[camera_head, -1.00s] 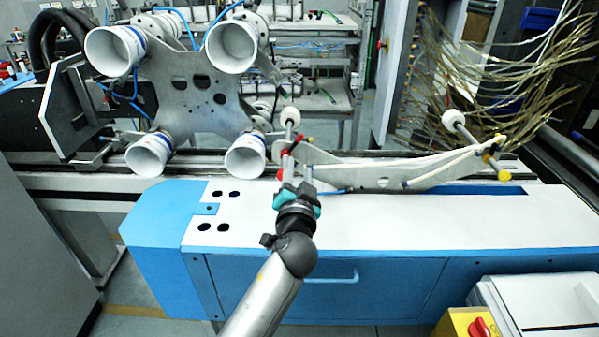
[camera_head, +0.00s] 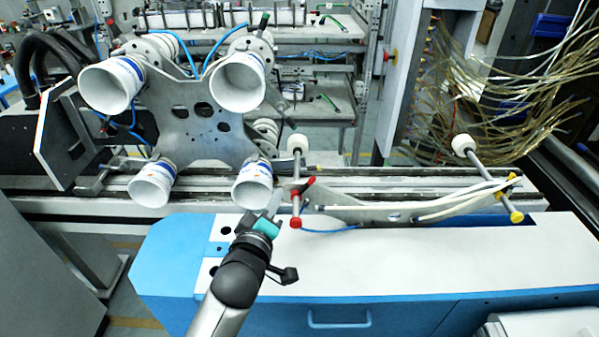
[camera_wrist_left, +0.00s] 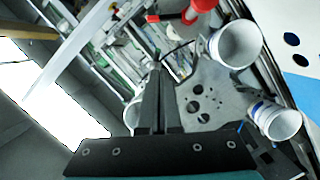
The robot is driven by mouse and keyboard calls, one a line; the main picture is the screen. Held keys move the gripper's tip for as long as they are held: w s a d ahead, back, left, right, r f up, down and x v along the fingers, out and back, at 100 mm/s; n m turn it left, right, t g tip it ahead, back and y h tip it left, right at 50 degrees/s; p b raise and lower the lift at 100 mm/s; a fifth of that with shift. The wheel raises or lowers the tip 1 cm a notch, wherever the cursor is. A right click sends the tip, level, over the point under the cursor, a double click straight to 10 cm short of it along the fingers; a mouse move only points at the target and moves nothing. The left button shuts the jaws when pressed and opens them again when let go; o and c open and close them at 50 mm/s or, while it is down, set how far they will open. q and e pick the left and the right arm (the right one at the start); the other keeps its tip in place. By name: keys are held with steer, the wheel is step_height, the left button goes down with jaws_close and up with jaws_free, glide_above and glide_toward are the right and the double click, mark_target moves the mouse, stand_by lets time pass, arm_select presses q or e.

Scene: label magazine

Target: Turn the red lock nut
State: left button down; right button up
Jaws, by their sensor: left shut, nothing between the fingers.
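A round red nut (camera_head: 296,222) sits on the near end of a metal rod with a white roller (camera_head: 297,143) at its far end. A red and black lever (camera_head: 308,183) is beside the rod. The left wrist view shows the red nut (camera_wrist_left: 188,17) at its top edge and the red tip of the lever (camera_wrist_left: 152,18). My left gripper (camera_head: 277,200), with teal at its base, is shut and empty just left of the rod, apart from the nut. Its closed fingers (camera_wrist_left: 157,75) point up in the wrist view. My right gripper is out of view.
A metal plate (camera_head: 180,120) with several white cups stands left of the gripper. A second rod with a yellow end (camera_head: 517,217) is at the right. The white-topped blue cabinet (camera_head: 420,262) has free room above it. Loose cables (camera_head: 500,90) hang behind.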

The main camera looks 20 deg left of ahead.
arm_select(q)
glide_above(303, 189)
steer(key=s+a, duration=0.3)
steer(key=f, duration=0.1)
steer(key=d+f+b, duration=0.1)
steer(key=w+d+f, duration=0.1)
steer(key=d, duration=0.1)
steer(key=shift+w+d+f+b, duration=0.1)
steer(key=shift+w+f+b, duration=0.05)
steer(key=shift+f+b, duration=0.25)
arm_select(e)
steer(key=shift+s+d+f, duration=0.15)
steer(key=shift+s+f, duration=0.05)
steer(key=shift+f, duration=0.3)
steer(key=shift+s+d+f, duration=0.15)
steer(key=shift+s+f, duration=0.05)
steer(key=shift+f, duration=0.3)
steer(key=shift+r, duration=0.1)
